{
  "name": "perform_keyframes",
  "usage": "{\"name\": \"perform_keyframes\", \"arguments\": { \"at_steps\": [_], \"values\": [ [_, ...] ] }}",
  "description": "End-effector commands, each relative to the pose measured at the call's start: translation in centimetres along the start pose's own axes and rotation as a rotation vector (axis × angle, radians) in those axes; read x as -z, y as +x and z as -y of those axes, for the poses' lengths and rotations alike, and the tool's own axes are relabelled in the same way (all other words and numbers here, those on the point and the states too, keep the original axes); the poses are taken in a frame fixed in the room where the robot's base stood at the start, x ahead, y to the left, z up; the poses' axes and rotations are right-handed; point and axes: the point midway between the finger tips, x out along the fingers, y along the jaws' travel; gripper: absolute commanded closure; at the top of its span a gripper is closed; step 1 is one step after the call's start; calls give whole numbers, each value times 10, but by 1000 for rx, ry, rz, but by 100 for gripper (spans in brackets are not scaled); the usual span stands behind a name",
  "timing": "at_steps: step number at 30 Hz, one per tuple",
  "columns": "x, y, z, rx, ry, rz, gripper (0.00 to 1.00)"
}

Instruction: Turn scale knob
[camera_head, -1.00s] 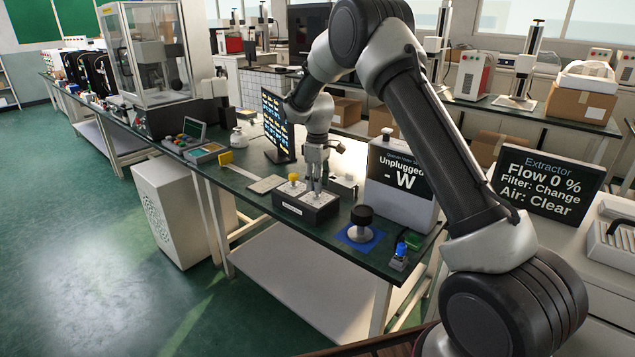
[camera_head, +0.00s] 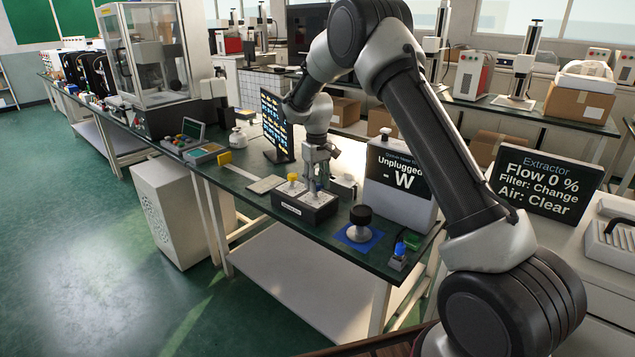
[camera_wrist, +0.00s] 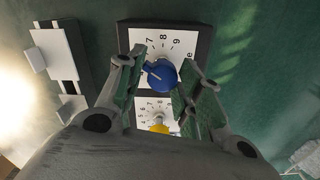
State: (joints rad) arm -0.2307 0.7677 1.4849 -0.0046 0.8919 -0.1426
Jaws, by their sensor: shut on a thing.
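A black box (camera_head: 296,211) with white dial faces stands near the front edge of the green-topped bench. The wrist view shows its blue knob (camera_wrist: 163,75), with a pale pointer line, beside a printed number scale (camera_wrist: 175,44) where 7, 8 and 9 can be read. A yellow knob (camera_wrist: 159,129) sits on the second dial, partly hidden by my gripper; it also shows in the head view (camera_head: 292,178). My gripper (camera_wrist: 164,66) is shut on the blue knob, one finger on each side. In the head view, my gripper (camera_head: 316,186) points down onto the box and mostly hides the blue knob.
A display marked Unplugged (camera_head: 401,178) stands right of the box. A black-topped round knob (camera_head: 360,216) on a blue mat and a blue button block (camera_head: 399,255) are in front of it. A dark screen (camera_head: 277,125) stands behind. A grey plate (camera_head: 266,184) lies left.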

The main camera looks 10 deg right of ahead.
Motion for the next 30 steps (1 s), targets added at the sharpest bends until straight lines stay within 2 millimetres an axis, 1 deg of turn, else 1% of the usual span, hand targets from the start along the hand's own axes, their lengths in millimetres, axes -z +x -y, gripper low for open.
{"name": "perform_keyframes", "arguments": {
  "at_steps": [1,12,13,15,30],
  "values": [
    [2,2,7,8,2,-2,88],
    [2,1,7,8,8,-4,87],
    [2,1,7,7,7,-4,62],
    [2,1,7,7,7,-4,49],
    [2,0,3,4,9,-4,49]
  ]
}}
